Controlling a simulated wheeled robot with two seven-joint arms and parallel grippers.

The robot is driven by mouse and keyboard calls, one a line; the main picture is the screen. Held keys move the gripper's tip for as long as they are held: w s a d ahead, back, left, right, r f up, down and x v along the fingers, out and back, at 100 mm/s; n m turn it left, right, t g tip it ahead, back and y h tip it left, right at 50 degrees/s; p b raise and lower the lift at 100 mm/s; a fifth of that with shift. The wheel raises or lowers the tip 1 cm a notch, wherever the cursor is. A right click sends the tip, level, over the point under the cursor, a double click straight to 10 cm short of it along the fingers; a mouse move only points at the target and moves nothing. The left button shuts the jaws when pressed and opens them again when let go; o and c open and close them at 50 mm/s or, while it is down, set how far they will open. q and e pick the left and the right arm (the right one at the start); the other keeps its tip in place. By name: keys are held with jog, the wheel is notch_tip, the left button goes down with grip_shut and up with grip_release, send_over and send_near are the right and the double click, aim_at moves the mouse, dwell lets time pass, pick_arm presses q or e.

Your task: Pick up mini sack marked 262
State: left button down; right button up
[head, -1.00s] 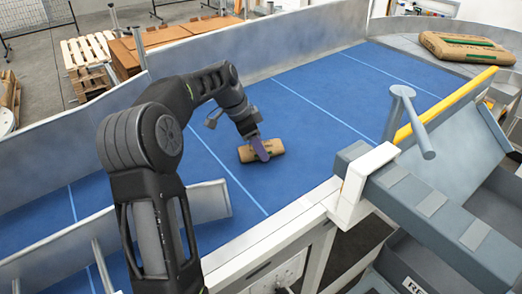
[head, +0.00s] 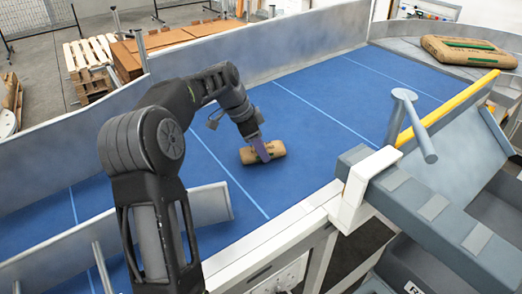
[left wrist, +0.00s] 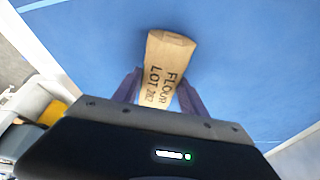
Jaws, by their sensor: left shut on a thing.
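The mini sack (head: 275,150) is a small brown paper bag lying on the blue conveyor belt (head: 330,105). In the left wrist view the sack (left wrist: 168,60) shows dark print that reads "FLOUR LOT" and a number that looks like 262. My left gripper (head: 263,150) reaches down over the sack, with a purple finger across its near side. In the left wrist view the two fingers of the left gripper (left wrist: 158,92) stand on either side of the sack, and it is shut on it. The fingers hide part of the sack's sides. My right gripper is not in view.
Grey metal walls (head: 250,50) border the belt at the back. A grey guide plate (head: 165,218) stands at the near left. A larger brown sack (head: 468,50) lies at the far right. A yellow rail (head: 450,105) and grey post are on the right.

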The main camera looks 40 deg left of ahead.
pick_arm(q)
notch_tip(320, 180, up, 10)
jog(key=shift+f, duration=0.2)
jog(key=shift+f, duration=0.15)
dwell(0.5)
